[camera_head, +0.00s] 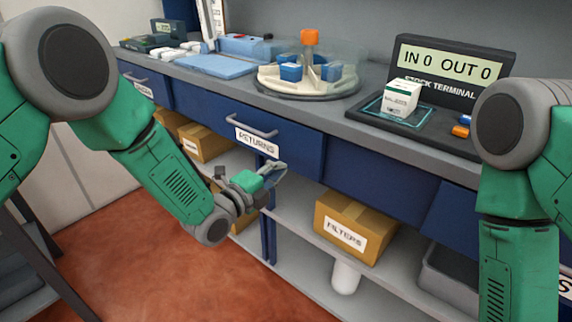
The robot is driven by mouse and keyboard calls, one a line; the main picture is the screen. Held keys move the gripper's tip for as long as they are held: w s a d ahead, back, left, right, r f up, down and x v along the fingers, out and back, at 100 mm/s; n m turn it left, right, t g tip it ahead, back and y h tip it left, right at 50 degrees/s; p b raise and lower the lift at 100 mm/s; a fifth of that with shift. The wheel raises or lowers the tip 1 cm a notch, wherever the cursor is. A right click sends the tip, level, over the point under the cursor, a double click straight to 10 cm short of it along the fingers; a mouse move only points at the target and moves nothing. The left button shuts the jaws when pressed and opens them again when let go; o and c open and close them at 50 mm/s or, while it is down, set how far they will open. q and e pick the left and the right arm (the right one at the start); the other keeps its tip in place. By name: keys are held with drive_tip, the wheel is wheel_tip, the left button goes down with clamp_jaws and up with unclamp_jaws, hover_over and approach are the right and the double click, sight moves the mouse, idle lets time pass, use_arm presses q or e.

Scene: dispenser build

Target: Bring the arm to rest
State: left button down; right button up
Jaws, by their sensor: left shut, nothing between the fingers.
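My left arm comes in from the left, green and grey. Its gripper (270,176) is in front of the blue drawer marked RETURNS (262,140), just below the drawer's handle. The left gripper is shut and holds nothing. I cannot tell whether it touches the drawer front. My right arm hangs down at the right edge of the picture; its gripper is out of view.
A grey counter (215,86) carries a round dispenser (308,88), a blue tray (215,65), and a stock terminal (450,75) reading IN 0 OUT 0 with a white box (401,97). Cardboard boxes, one labelled FILTERS (352,222), sit on shelves below. The red floor is clear.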

use_arm(q)
drive_tip(key=s+a+f+n+g+y+p, duration=0.2)
drive_tip(key=s+a+f+n+g+y, duration=0.15)
drive_tip(key=s+a+f+n, duration=0.55)
drive_tip(key=s+a+f+n+g+y+p, duration=0.1)
drive_tip(key=s+a+f+n+g+y, duration=0.25)
drive_tip(key=s+a+f, duration=0.6)
drive_tip(key=s+a+n+g+y, duration=0.2)
drive_tip(key=s+n, duration=0.4)
drive_tip(key=s, duration=0.6)
drive_tip(key=s+a+n+g+y+p, duration=0.1)
drive_tip(key=s+a+n+g, duration=0.3)
drive_tip(key=s, duration=0.7)
drive_tip(key=shift+s+f+n+g+y, duration=0.3)
drive_tip(key=shift+s+f+n+y, duration=0.15)
drive_tip(key=shift+n, duration=0.7)
use_arm(e)
drive_tip(key=r, duration=0.4)
drive_tip(key=shift+s+d+r, duration=0.1)
drive_tip(key=shift+d+r, duration=0.15)
use_arm(q)
drive_tip(key=shift+w+r, duration=0.1)
drive_tip(key=shift+w, duration=0.1)
